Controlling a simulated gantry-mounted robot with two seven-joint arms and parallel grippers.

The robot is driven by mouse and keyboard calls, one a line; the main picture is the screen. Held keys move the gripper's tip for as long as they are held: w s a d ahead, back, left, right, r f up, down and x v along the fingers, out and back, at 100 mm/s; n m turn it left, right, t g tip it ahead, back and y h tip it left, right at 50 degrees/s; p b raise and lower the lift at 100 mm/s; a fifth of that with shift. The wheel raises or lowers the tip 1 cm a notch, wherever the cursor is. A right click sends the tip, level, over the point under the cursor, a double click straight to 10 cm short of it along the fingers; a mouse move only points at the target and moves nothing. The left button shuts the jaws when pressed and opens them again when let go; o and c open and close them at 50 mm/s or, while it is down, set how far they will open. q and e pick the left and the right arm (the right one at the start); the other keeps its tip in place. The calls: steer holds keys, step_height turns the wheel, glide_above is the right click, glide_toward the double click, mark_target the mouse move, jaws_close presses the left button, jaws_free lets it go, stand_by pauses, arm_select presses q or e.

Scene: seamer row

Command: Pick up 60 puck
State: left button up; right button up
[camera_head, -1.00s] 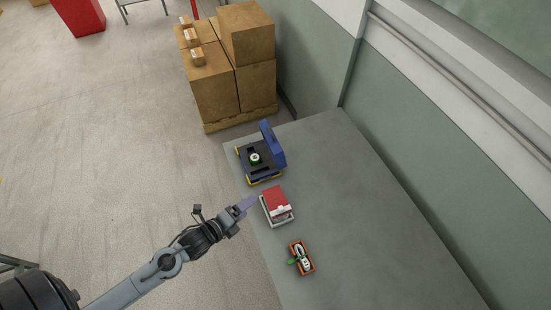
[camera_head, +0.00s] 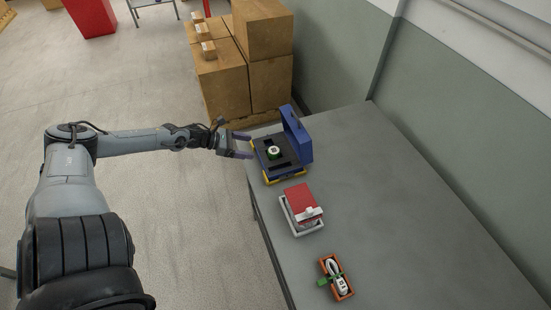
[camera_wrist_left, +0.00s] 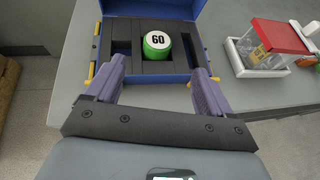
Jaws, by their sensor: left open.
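The 60 puck (camera_wrist_left: 157,43) is green with a white top marked "60". It sits in the middle of the dark insert of an open blue case (camera_wrist_left: 189,75) with yellow latches. In the head view the puck (camera_head: 274,152) shows inside the case (camera_head: 299,137) at the table's far left edge. My left gripper (camera_head: 243,146) is open and empty at the case's left side. In the left wrist view its two purple fingers (camera_wrist_left: 159,84) reach over the near edge of the case, apart from the puck. My right gripper is in neither view.
A clear box with a red lid (camera_head: 303,196) stands in a white tray beside the case. An orange tray (camera_head: 345,290) with a white item and a green part lies nearer. The grey table (camera_head: 400,210) is clear on the right. Stacked cartons (camera_head: 222,80) stand behind the table.

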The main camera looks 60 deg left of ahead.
mark_target(274, 150)
arm_select(q)
steer(key=b+x, duration=0.2)
steer(key=x, duration=0.2)
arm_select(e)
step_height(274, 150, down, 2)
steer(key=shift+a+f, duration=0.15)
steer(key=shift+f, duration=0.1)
arm_select(q)
steer(key=shift+b+x, duration=0.6)
steer(key=shift+x, duration=0.2)
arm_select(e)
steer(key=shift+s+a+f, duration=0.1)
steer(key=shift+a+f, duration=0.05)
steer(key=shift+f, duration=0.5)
arm_select(q)
steer(key=shift+a+b+x, duration=0.2)
steer(key=shift+b+x, duration=0.6)
steer(key=shift+x, duration=0.8)
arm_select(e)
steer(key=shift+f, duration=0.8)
arm_select(q)
steer(key=shift+w+d+f, duration=0.15)
steer(key=shift+w+d, duration=0.05)
steer(key=shift+w, duration=0.3)
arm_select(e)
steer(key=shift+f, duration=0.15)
arm_select(q)
steer(key=shift+c, duration=0.3)
steer(key=c, duration=1.1)
